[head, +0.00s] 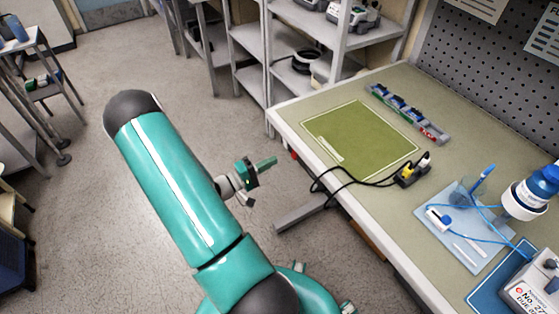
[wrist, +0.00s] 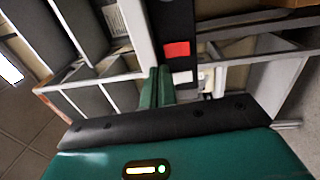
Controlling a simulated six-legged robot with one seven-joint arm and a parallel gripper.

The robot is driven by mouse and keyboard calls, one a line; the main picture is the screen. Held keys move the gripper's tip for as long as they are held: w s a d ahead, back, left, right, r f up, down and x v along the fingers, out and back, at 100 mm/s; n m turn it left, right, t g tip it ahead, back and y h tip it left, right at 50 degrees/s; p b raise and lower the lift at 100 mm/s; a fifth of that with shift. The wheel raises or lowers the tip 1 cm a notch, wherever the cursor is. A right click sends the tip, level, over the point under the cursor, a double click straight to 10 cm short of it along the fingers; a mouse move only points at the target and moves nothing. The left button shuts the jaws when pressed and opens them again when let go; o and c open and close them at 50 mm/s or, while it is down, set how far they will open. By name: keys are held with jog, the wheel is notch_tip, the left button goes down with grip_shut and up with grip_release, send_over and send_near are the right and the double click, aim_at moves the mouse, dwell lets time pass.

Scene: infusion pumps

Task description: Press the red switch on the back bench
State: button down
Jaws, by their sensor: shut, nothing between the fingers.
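A red switch (wrist: 177,50) sits on a dark panel (wrist: 172,18) in the wrist view, with a white rectangle (wrist: 182,77) just below it. In the head view, a small red spot (head: 292,155) shows under the near left edge of the bench (head: 340,203). It looks like the same switch, but it is too small to be sure. My gripper (head: 272,162) is shut and empty, off the bench's left edge and to the left of that spot. In the wrist view its green fingertips (wrist: 159,70) are together, just left of and below the red switch, apparently apart from it.
On the bench lie a green mat (head: 365,140), a parts tray (head: 408,113), a black cable with a yellow-plugged block (head: 412,172), and a blue-tubed setup (head: 465,235). Grey shelving (head: 250,45) stands behind.

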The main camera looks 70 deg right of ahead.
jog(key=r+v, duration=0.1)
jog(key=v, duration=0.6)
jog(key=shift+w+r, duration=0.3)
jog(key=shift+r, duration=0.05)
jog(key=shift+r, duration=0.1)
jog(key=w+a+r+n+t+y, duration=0.2)
jog(key=a+r+t+y, duration=0.3)
jog(key=a+r, duration=0.4)
jog(key=w+a+r+n+t+y, duration=0.3)
jog(key=a+r+t, duration=0.4)
jog(key=a, duration=0.9)
jog(key=w+a+r+n+t+y, duration=0.2)
jog(key=a+r+t+y, duration=0.4)
jog(key=a+r, duration=0.5)
jog(key=shift+w+a+n+y, duration=0.35)
jog(key=shift+a+n, duration=0.35)
jog(key=shift+a, duration=0.5)
jog(key=shift+d+r, duration=0.15)
jog(key=shift+d, duration=0.05)
